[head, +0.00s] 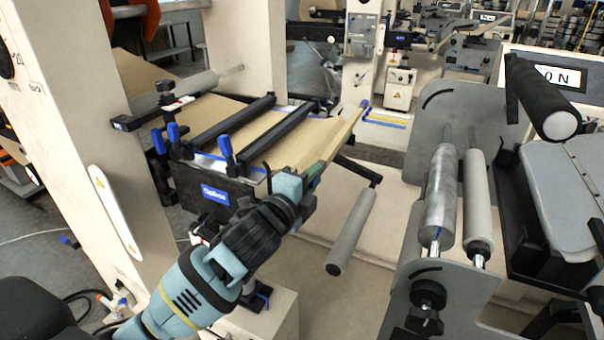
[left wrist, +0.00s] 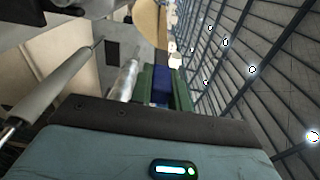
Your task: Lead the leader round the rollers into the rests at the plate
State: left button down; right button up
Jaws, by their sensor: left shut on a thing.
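The brown kraft web (head: 310,138) lies over the splice plate and ends in a leader bar (head: 345,132) with a blue far tip. My left gripper (head: 312,176) is at the bar's near end. In the left wrist view, its green fingers (left wrist: 160,86) are shut on a blue piece, which looks like the bar's near end. The splice plate's black front (head: 208,192) is left of the gripper. A grey roller (head: 352,232) hangs low to the right of it. A silver roller (head: 440,200) and another grey roller (head: 478,205) stand further right. I cannot make out the rests. My right gripper is not in view.
Two black clamp bars (head: 268,127) cross the plate, with blue handles (head: 226,148) at its near edge. A cream machine column (head: 75,130) stands at the left. A grey side plate (head: 458,105) and a dark roller (head: 540,92) are at the right.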

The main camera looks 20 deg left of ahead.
pick_arm(q)
jog(key=shift+a, duration=0.1)
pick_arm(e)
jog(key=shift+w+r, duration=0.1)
pick_arm(q)
jog(key=shift+a+h, duration=0.25)
jog(key=shift+h, duration=0.05)
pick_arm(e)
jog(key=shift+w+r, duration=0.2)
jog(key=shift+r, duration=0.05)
